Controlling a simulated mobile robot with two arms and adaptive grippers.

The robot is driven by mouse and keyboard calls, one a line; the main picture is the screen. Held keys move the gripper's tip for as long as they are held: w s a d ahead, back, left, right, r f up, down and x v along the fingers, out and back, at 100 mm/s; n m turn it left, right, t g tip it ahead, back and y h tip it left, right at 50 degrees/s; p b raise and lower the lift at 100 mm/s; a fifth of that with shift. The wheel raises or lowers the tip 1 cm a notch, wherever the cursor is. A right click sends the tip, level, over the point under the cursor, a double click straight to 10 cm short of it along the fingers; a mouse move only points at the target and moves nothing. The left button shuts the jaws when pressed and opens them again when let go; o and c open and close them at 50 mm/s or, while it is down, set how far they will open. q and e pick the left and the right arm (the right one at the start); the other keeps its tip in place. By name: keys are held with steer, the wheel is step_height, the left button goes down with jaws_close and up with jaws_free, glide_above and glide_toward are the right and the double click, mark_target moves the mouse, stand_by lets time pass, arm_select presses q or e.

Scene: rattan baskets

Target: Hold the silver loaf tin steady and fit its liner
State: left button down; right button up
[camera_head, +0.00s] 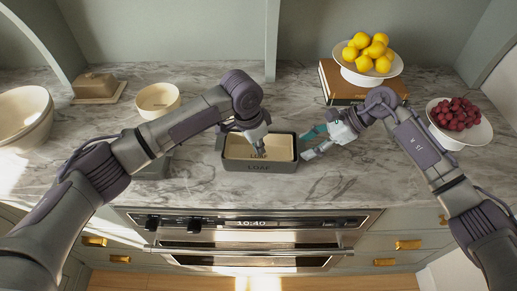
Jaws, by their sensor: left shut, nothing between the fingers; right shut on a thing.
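The loaf tin (230,183) is a dark grey rectangular tin marked LOAF, standing upright on the marble counter near its front edge.
A grey item (154,168) is partly hidden behind my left arm. A cream bowl (158,99), butter dish (97,88) and large bowl (22,115) stand left. Lemons (366,52) sit on a stand over books (330,85); a berry bowl (458,114) is right. The oven (247,222) is below.

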arm_select(q)
steer(key=w+d+v, duration=0.1)
steer(key=v, duration=0.9)
steer(key=shift+d+r, duration=0.35)
arm_select(e)
steer(key=o, duration=1.1)
